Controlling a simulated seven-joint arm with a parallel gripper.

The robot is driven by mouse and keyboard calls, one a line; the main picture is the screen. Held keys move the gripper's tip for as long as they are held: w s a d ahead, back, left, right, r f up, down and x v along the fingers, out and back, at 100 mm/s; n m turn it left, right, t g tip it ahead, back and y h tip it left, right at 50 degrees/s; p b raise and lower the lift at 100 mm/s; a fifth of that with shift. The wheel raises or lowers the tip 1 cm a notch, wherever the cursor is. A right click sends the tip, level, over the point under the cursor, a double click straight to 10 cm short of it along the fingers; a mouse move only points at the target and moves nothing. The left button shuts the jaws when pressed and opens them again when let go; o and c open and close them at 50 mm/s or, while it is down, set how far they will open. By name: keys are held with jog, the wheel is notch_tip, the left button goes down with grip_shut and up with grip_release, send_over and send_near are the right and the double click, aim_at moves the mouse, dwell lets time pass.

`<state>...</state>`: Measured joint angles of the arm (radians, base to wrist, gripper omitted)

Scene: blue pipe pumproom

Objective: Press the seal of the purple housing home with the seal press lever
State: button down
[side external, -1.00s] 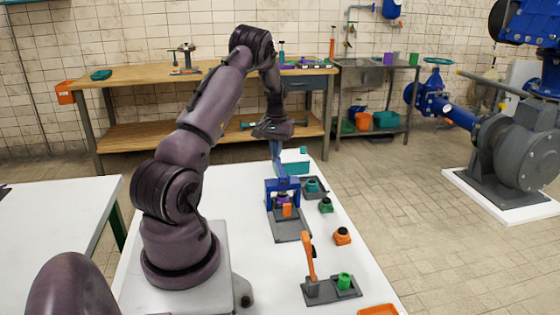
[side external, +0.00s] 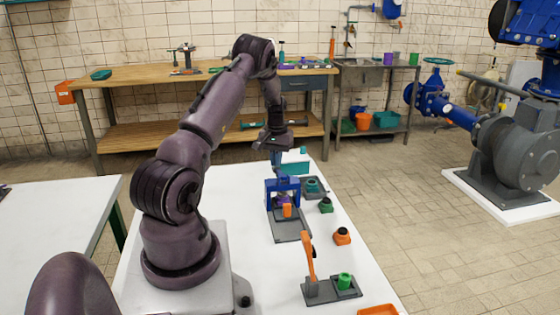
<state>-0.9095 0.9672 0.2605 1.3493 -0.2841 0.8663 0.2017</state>
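A blue press frame (side external: 270,193) stands on a grey base plate (side external: 290,230) on the white table. The purple housing (side external: 284,200) sits low inside the frame, partly hidden by an orange block (side external: 287,210) in front of it. The press lever (side external: 279,172) rises behind the frame and is only partly visible. My gripper (side external: 276,157) points down at the lever's upper end, above and behind the frame. The fingers are small and overlap the lever, so I cannot tell whether they are closed on it.
A dark tray with a teal part (side external: 312,185), a green part (side external: 326,205) and an orange part (side external: 342,236) line the table's right side.

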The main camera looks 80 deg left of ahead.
jog(key=shift+f, duration=0.2)
dwell(0.4)
notch_tip(320, 180, up, 12)
dwell(1.0)
jog(key=shift+a+r, duration=0.1)
jog(key=w+d+r+m, duration=0.1)
jog(key=d+r, duration=0.2)
jog(key=d, duration=0.5)
jog(key=w+d+r+m+t, duration=0.1)
jog(key=d+r+m, duration=0.15)
jog(key=d, duration=0.55)
jog(key=w+d+r+m, duration=0.1)
jog(key=d+r, duration=0.2)
jog(key=d, duration=0.6)
jog(key=s+d+r+m+t, duration=0.2)
jog(key=s+d+m, duration=0.1)
jog(key=d, duration=0.6)
jog(key=s+d+r+m+t, duration=0.2)
jog(key=s+d+r+m, duration=0.1)
jog(key=d, duration=0.7)
jog(key=shift+s+r+m+t, duration=0.3)
jog(key=shift+s+m, duration=0.4)
jog(key=shift+m, duration=0.05)
jog(key=shift+d, duration=0.1)
